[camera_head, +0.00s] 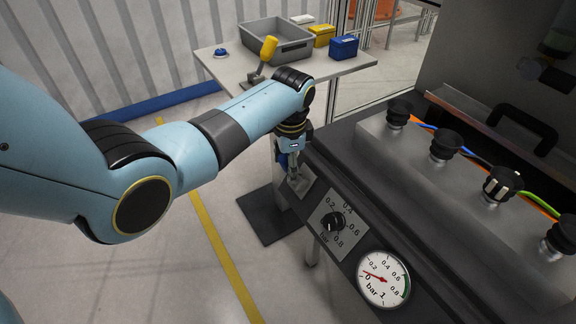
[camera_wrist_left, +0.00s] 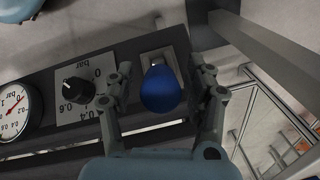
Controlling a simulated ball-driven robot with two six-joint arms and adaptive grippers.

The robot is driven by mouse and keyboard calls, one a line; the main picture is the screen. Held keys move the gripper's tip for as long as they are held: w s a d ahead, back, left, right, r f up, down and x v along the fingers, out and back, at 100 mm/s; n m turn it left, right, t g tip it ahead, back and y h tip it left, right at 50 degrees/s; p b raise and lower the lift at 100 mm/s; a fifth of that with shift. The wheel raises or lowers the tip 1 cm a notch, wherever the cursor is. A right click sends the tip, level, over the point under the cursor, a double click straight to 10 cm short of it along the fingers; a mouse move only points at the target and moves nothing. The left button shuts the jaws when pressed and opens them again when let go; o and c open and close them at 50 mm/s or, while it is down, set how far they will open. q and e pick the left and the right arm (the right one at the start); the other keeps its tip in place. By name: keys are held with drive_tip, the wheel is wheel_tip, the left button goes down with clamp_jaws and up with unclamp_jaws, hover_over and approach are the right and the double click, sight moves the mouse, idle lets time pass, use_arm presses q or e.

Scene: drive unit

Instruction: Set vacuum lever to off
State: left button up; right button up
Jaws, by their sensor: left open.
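A lever with a round blue knob (camera_wrist_left: 160,90) stands on a light plate on the dark front panel, seen from above in the left wrist view. I take it to be the vacuum lever; its off mark cannot be read. My left gripper (camera_wrist_left: 161,72) is open, with one finger on each side of the knob. No clear contact shows. In the head view my left gripper (camera_head: 294,168) points down at the panel's far end and hides most of the lever. The lever's light plate (camera_head: 304,186) shows beside it. My right gripper is not in view.
A black pressure dial (camera_head: 334,221) and a round gauge (camera_head: 383,279) sit along the panel, nearer than the lever. A side table (camera_head: 345,66) behind holds a grey bin (camera_head: 276,42), a yellow-handled tool (camera_head: 268,48) and small boxes. Black knobs (camera_head: 445,145) stand on the unit at right.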

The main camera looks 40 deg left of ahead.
use_arm(q)
drive_tip(key=shift+f, duration=0.1)
drive_tip(key=c, duration=0.4)
clamp_jaws()
